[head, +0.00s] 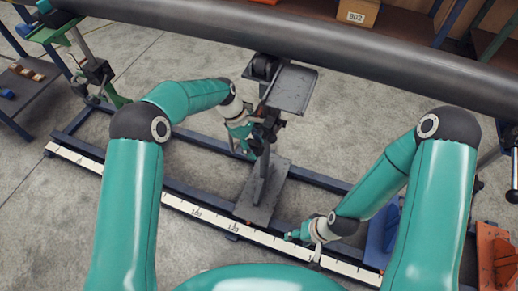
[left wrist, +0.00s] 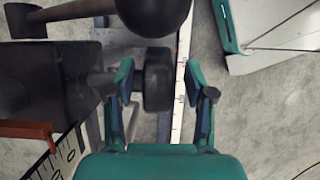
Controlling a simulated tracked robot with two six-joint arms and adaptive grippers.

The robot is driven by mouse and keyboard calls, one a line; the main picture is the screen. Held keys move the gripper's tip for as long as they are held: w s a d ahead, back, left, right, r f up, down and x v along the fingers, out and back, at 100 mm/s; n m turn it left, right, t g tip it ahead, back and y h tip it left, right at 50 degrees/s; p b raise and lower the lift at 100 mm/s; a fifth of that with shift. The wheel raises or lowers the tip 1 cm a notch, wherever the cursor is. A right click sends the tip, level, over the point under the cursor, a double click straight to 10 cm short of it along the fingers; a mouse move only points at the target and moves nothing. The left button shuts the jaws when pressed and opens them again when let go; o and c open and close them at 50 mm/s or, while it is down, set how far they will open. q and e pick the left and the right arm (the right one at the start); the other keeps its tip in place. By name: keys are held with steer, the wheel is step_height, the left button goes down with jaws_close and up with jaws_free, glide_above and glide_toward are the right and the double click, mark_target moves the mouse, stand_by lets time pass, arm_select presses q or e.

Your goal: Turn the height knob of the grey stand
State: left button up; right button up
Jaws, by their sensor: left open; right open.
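The grey stand (head: 267,192) rises from a flat base plate on the floor rail, under the long dark pipe. My left gripper (head: 259,140) is at the stand's post in the head view and hides part of it. In the left wrist view a dark round knob (left wrist: 157,79), seemingly the height knob, lies between the open fingers of my left gripper (left wrist: 160,92). It looks closer to the left finger; contact cannot be told. My right gripper (head: 296,234) is open and low, near the white scale strip, right of the stand's base.
The dark pipe (head: 300,42) crosses overhead. A grey plate (head: 293,89) sits at the stand's top. A scale strip (head: 180,203) runs along the front rail. A green stand (head: 88,62) is at left. Blue (head: 378,240) and orange (head: 494,250) items lie at right.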

arm_select(q)
steer(key=shift+x, duration=0.85)
steer(key=shift+c, duration=0.2)
